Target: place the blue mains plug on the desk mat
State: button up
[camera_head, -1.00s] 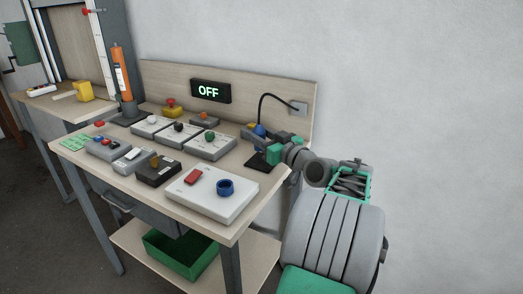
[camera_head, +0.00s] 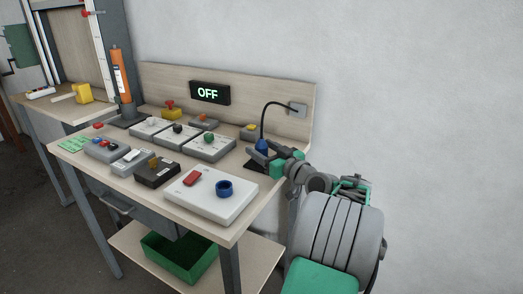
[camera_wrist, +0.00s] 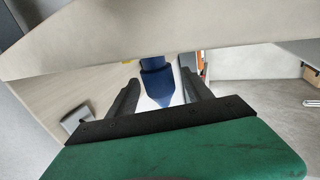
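The blue mains plug (camera_head: 262,145) is at the right end of the bench, with a black cable (camera_head: 265,115) arching from it to the wall socket plate. It stands over the small black desk mat (camera_head: 251,164), apparently upright on it, though my gripper hides its lower part. My gripper (camera_head: 259,154) reaches in from the right at plug height. In the wrist view, the blue plug (camera_wrist: 156,82) is between the two dark fingers (camera_wrist: 160,95), with a gap showing on each side. The fingers are apart and do not appear to press on it.
A white box with a red switch and blue ring (camera_head: 212,193) stands at the bench front. Several grey control boxes (camera_head: 180,133) fill the middle. The display (camera_head: 210,92) reads OFF. A grey box with a yellow top (camera_head: 250,130) stands behind the plug.

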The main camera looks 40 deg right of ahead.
jog(key=shift+r, duration=0.15)
jog(key=s+b, duration=0.6)
jog(key=s, duration=0.6)
jog(key=shift+a, duration=0.3)
